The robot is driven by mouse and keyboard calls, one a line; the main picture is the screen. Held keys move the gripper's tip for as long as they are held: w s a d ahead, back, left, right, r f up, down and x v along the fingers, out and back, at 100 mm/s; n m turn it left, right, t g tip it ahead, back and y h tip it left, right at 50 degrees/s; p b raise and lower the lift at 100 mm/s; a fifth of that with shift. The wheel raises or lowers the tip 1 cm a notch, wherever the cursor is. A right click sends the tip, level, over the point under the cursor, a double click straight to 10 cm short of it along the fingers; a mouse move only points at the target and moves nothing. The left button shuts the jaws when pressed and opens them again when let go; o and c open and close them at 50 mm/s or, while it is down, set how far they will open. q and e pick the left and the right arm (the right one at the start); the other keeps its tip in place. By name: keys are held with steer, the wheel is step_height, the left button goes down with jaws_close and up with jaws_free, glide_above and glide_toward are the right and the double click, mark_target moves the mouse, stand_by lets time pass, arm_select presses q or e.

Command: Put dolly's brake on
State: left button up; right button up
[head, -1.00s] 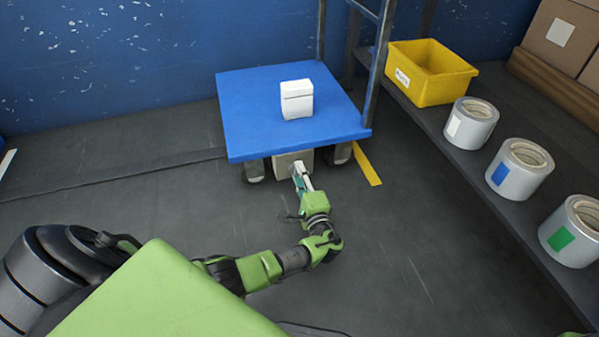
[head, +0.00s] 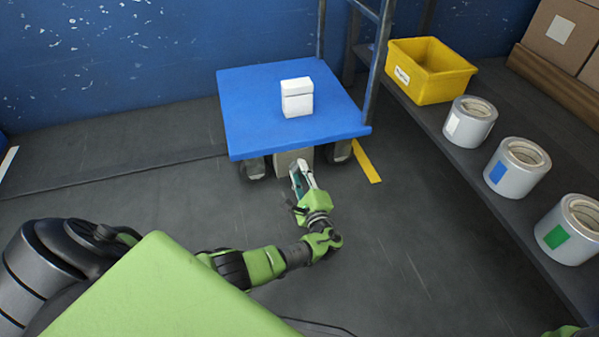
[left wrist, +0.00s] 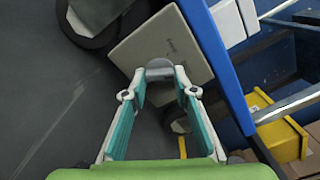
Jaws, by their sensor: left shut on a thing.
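The dolly has a blue deck (head: 255,110) and dark wheels; its deck edge also shows in the left wrist view (left wrist: 222,70). A beige-grey plate (head: 287,158) hangs under its front edge, and shows tilted in the left wrist view (left wrist: 165,42). My left gripper (head: 300,167) is at the plate, low in front of the dolly. Its fingertips (left wrist: 160,76) are shut on the tab, one on each side.
A white box (head: 297,98) stands on the deck. A shelf at right holds a yellow bin (head: 430,70) and several grey rolls (head: 518,168). A yellow floor stripe (head: 367,162) lies right of the dolly. The floor at left is clear.

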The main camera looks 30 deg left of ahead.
arm_select(q)
steer(key=shift+w+a+r, duration=0.1)
steer(key=shift+w, duration=0.05)
steer(key=o, duration=1.1)
step_height(320, 180, up, 10)
stand_by(0.4)
